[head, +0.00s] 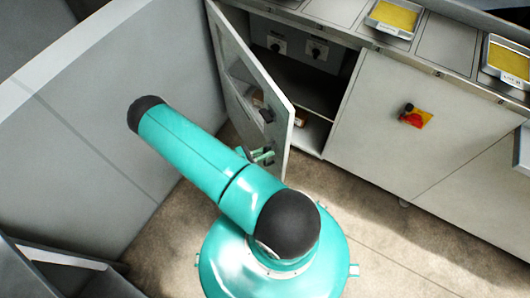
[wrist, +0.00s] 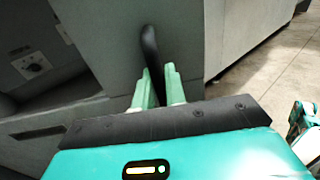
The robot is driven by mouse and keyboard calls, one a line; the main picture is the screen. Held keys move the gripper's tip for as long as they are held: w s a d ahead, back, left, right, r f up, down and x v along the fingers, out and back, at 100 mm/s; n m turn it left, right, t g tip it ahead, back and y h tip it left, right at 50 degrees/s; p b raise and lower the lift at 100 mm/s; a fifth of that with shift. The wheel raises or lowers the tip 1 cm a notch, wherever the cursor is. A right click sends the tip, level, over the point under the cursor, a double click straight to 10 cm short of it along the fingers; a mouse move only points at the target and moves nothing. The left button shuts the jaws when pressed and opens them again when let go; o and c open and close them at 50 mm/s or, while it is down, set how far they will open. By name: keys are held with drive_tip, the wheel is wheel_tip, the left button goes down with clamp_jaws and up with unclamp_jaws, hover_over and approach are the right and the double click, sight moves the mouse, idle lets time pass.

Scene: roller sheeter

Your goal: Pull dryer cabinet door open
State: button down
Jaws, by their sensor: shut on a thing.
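The dryer cabinet door (head: 236,75) is a grey panel with a window. It stands ajar, swung out from the cabinet (head: 300,80), whose dark inside shows. My gripper (head: 262,154) is at the lower free part of the door in the head view, partly hidden by my arm. In the wrist view my gripper's green fingers (wrist: 157,88) are shut on the black door handle (wrist: 149,48), with its upper part standing out above them. The door (wrist: 118,45) fills the middle of that view.
Two knobs (head: 296,48) sit inside the cabinet. Trays of yellow material (head: 396,16) lie on top. A grey wall (head: 75,130) stands close at left. Bare floor (head: 390,235) lies at front right.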

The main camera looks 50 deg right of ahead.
drive_tip(key=shift+w+a, duration=0.1)
idle(0.3)
drive_tip(key=c, duration=1.5)
unclamp_jaws()
drive_tip(key=shift+c, duration=0.2)
drive_tip(key=v, duration=1.3)
drive_tip(key=shift+a, duration=0.3)
drive_tip(key=shift+w, duration=0.15)
